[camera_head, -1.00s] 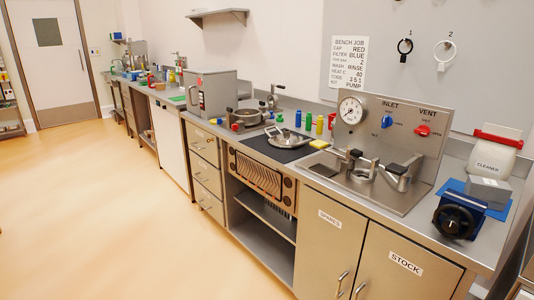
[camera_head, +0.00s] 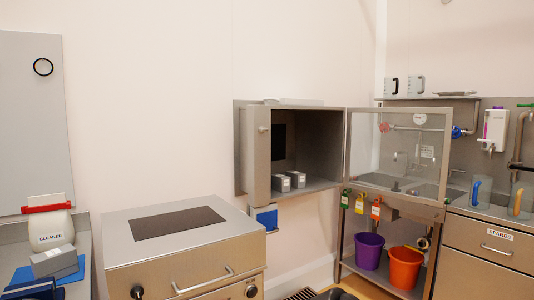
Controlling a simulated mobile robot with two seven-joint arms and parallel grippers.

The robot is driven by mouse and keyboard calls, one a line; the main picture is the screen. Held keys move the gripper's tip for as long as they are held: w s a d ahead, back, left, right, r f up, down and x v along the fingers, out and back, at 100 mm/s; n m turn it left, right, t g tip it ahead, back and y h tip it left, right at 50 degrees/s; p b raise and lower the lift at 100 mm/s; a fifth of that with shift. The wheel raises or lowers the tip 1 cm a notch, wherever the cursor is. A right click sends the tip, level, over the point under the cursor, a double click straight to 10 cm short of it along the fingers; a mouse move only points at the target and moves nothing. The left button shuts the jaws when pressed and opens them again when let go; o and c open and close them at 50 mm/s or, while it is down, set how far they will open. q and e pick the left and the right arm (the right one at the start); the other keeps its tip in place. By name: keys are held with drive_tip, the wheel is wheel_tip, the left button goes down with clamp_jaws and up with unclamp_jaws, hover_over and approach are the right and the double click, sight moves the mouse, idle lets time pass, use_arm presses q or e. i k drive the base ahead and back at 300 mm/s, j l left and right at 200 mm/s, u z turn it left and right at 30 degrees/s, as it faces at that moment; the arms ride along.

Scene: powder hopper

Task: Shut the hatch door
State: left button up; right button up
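The hatch (camera_head: 257,192) is a grey metal box on the wall at the middle of the head view. Its front is open and I see into it. The hatch door (camera_head: 397,157), a clear pane in a grey metal frame, stands swung wide open to the right, in front of the sink area. Two small grey blocks (camera_head: 281,184) sit inside the hatch on its floor. Neither of my grippers can be made out in this view.
A metal cabinet (camera_head: 180,241) with a dark top window stands left of the hatch. A purple bucket (camera_head: 369,251) and an orange bucket (camera_head: 405,267) sit on a low shelf below the door. Colored tagged items (camera_head: 360,204) hang under the door's lower edge.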

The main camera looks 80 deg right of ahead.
sight(449, 111)
drive_tip(key=z, duration=2.7)
drive_tip(key=i+l, duration=1.05)
drive_tip(key=i, duration=0.2)
drive_tip(key=i+l+z, duration=0.1)
drive_tip(key=i+l, duration=0.45)
drive_tip(key=i, duration=0.05)
